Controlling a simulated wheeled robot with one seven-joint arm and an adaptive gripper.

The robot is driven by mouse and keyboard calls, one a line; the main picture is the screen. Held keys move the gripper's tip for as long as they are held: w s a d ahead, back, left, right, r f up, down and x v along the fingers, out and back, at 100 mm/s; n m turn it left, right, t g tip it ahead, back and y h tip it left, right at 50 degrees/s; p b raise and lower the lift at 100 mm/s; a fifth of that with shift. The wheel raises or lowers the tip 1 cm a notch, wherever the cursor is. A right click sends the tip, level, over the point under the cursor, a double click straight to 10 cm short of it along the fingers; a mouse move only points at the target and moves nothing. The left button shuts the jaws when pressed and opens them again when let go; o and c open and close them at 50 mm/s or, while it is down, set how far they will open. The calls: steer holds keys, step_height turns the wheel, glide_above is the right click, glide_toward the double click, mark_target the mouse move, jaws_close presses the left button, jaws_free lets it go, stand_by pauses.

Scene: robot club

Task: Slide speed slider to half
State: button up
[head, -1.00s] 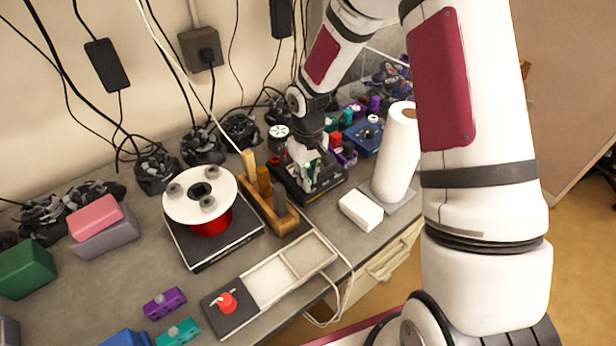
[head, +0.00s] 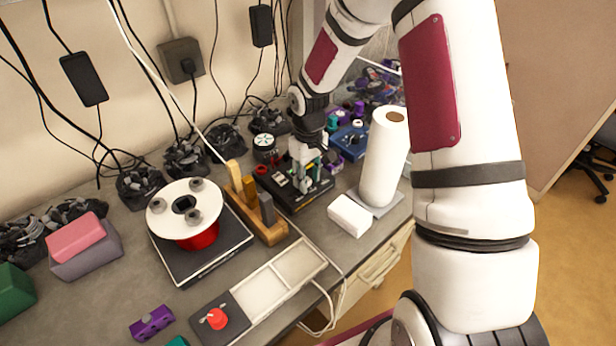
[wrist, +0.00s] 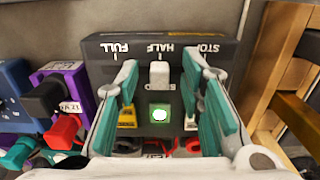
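The black control box (head: 283,190) stands on the bench; in the wrist view its top (wrist: 220,50) is marked FULL, HALF and STOP from left to right. The pale speed slider knob (wrist: 159,74) appears in line with HALF. My gripper (wrist: 159,78) is open, with one teal-padded finger on each side of the knob and visible gaps to both. In the head view my gripper (head: 305,170) points down over the box and hides part of it. A green-lit button (wrist: 159,114) lies between the fingers, nearer the wrist.
A wooden block holder (head: 268,234) and a red-and-white spool (head: 186,212) are left of the box. A white carton (head: 349,215) and paper roll (head: 384,160) are right. A purple box (wrist: 67,85) is close to the control box's left side in the wrist view.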

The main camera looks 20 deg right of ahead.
steer(key=shift+r, duration=0.1)
step_height(320, 180, up, 12)
stand_by(0.5)
stand_by(0.4)
step_height(320, 180, up, 8)
steer(key=f+t, duration=0.1)
glide_above(308, 180)
steer(key=s, duration=0.4)
steer(key=s+a+r+m+t+h, duration=0.1)
steer(key=s+a+r+m+t, duration=0.15)
steer(key=s+r, duration=0.95)
steer(key=s+a+m+t+y, duration=0.1)
steer(key=s+a+t, duration=0.1)
steer(key=s, duration=0.7)
steer(key=shift+s+r, duration=0.25)
steer(key=shift+s, duration=0.05)
